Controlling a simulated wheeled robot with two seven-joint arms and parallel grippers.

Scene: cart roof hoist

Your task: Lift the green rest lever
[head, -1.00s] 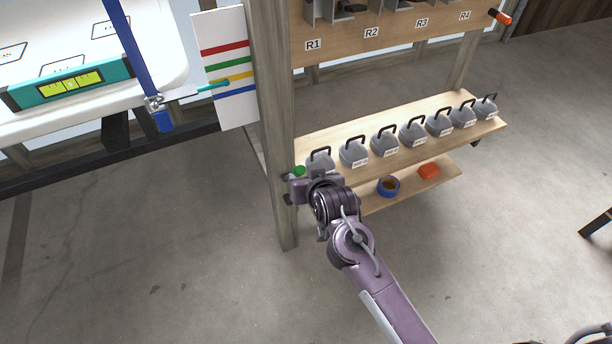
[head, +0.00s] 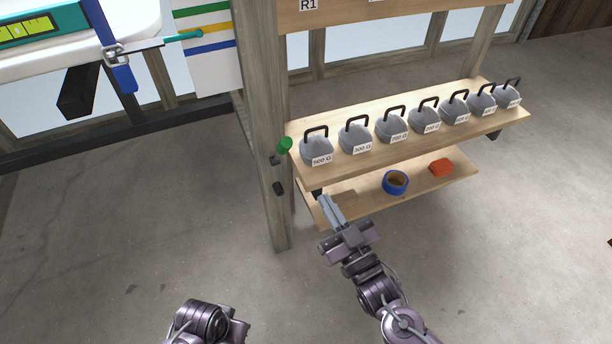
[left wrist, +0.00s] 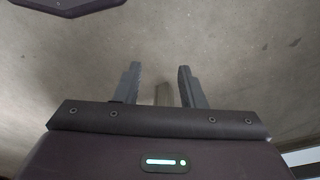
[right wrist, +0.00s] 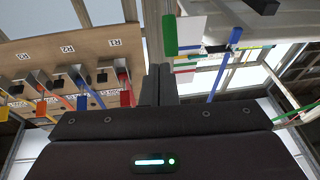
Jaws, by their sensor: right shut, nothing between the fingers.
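The green rest lever (head: 285,145) shows as a short green grip on the wooden post, at the left end of the upper shelf. In the right wrist view, a green grip (right wrist: 169,35) stands just beyond the fingertips, slightly right of them. My right gripper (head: 327,204) is shut and empty, below and to the right of the lever, in front of the lower shelf. A gap shows between it and the lever. My left gripper (left wrist: 158,80) is open and empty above bare floor. In the head view only part of my left arm shows, at the bottom.
Several grey handled weights (head: 393,127) stand on the upper shelf (head: 350,170). A blue tape roll (head: 396,183) and an orange block (head: 441,168) are on the lower shelf. The wooden post (head: 265,120) stands left of the shelves. The floor in front is clear.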

